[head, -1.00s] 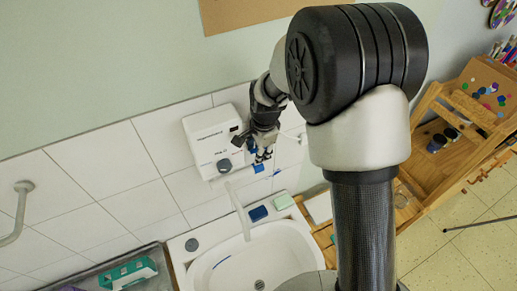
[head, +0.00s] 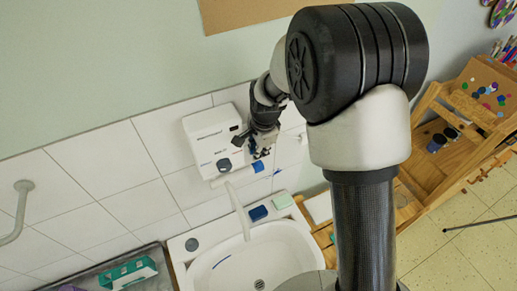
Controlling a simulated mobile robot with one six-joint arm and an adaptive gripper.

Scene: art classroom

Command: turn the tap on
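A white wall-mounted water unit (head: 207,133) hangs on the tiles above the sink. Its long pale spout (head: 238,208) points down over the white basin (head: 225,268). A dark round knob (head: 224,165) and a blue knob (head: 258,166) sit along its lower edge. My gripper (head: 262,152) is at the unit's right side, just above the blue knob. Its fingers are small and dark here, so I cannot tell their opening or whether they touch the knob. No water stream shows at the spout.
A blue sponge (head: 258,213) and a pale green block (head: 282,200) lie on the sink's back ledge. A grey tray (head: 97,275) with a green-and-white pack stands left. A wooden easel-like rack (head: 440,150) stands right. My arm hides part of the middle.

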